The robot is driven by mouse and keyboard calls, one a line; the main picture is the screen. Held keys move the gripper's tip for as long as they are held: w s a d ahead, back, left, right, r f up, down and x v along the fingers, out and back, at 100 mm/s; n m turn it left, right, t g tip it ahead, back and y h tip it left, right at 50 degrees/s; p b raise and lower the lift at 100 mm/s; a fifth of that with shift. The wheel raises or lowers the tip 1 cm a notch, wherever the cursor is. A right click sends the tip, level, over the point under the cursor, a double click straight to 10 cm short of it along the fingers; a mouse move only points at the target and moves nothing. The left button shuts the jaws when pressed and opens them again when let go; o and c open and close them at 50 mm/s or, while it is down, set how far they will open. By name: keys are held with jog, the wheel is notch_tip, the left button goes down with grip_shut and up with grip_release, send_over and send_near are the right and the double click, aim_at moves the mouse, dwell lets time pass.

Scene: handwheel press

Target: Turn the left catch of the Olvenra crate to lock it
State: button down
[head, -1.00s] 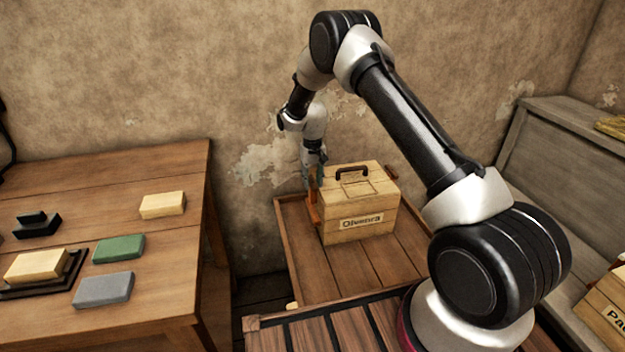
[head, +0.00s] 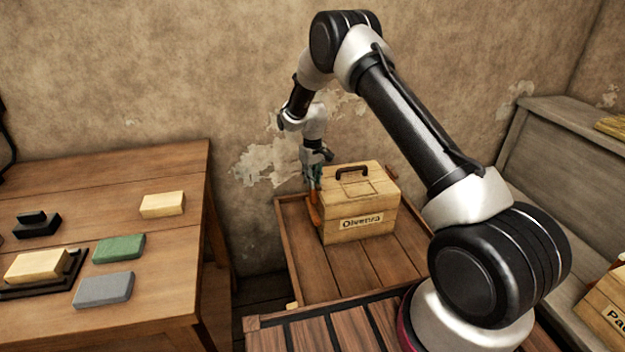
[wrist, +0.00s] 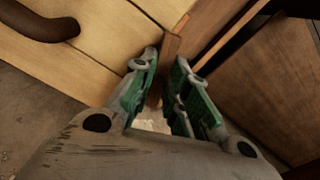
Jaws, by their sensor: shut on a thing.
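The Olvenra crate (head: 345,208) is a pale wooden box with a dark handle (head: 352,172) on its lid and a name label on its front. Its left catch (head: 315,212) is an orange-brown wooden piece on the crate's left side; the wrist view shows its reddish-brown end (wrist: 171,52). My gripper (head: 313,180) points down at the crate's left side. In the wrist view, my gripper's green-padded fingers (wrist: 165,80) are on either side of the catch and shut on it. The lower part of the catch is hidden between the fingers.
The crate stands on a low wooden surface (head: 305,270) with a raised edge. A table (head: 150,290) at the left holds a green block (head: 119,248), a grey block (head: 103,290) and pale blocks. A grey bench (head: 560,150) is at the right. The wall is close behind.

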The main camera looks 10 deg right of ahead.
jog(key=n, duration=1.3)
jog(key=shift+n, duration=0.4)
dwell(0.3)
jog(key=c, duration=1.4)
grip_release()
jog(key=shift+r, duration=0.1)
notch_tip(320, 180, up, 12)
jog(key=shift+f, duration=0.1)
